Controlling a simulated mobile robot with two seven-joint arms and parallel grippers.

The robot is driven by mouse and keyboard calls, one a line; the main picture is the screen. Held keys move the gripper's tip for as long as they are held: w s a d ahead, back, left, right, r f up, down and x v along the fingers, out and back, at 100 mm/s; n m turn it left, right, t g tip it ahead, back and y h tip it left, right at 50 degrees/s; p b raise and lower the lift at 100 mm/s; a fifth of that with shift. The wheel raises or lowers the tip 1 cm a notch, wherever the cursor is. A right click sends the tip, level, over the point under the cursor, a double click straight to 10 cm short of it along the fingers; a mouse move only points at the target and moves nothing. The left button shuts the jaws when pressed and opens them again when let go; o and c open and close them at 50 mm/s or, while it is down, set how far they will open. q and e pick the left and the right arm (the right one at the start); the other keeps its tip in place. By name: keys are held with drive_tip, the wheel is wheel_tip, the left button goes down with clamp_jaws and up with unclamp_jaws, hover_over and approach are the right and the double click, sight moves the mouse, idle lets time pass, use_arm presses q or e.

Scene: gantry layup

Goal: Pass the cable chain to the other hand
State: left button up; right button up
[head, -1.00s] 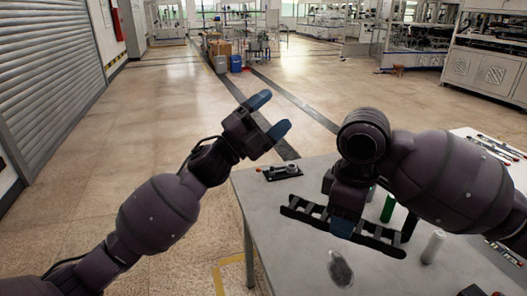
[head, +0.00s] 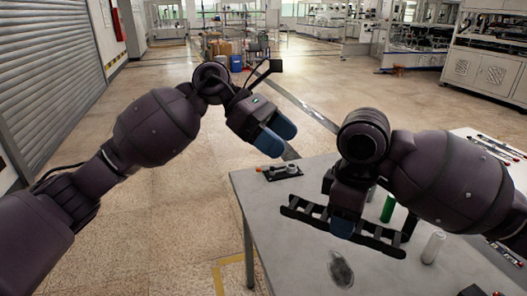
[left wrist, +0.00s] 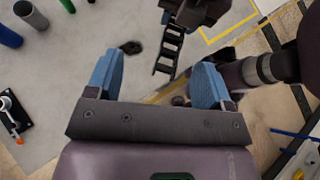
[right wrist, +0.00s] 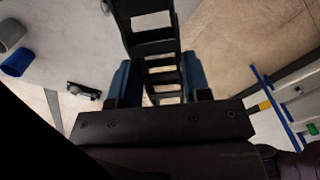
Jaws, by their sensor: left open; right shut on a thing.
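The black cable chain (head: 380,238) is a ladder-like strip held roughly level above the grey table. My right gripper (head: 343,226) is shut on it near its middle, and the chain runs between the blue fingers in the right wrist view (right wrist: 158,80). My left gripper (head: 276,135) is open and empty, to the left of and beyond the chain, near the table's far left corner. In the left wrist view the chain (left wrist: 168,50) shows ahead, beyond the open blue fingers (left wrist: 155,85), apart from them. Part of the chain is hidden by my right gripper.
Open floor lies left of the table.

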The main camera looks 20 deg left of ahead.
sight(303, 204)
use_arm(q)
drive_tip(key=s+d+f+m+y, duration=0.1)
drive_tip(key=f, duration=0.2)
drive_tip(key=s+d+f+y, duration=0.1)
drive_tip(key=d+f, duration=0.1)
drive_tip(key=f, duration=0.2)
drive_tip(key=s+d+f+m+g, duration=0.1)
drive_tip(key=d+f, duration=0.1)
drive_tip(key=f, duration=0.2)
drive_tip(key=shift+s+d+f+m+y, duration=0.2)
drive_tip(key=shift+s+m+y, duration=0.1)
drive_tip(key=shift+s+y, duration=0.1)
drive_tip(key=c, duration=1.1)
drive_tip(key=shift+o, duration=0.2)
use_arm(e)
drive_tip(key=o, duration=1.1)
wheel_tip(303, 204, up, 12)
drive_tip(key=shift+r, duration=0.1)
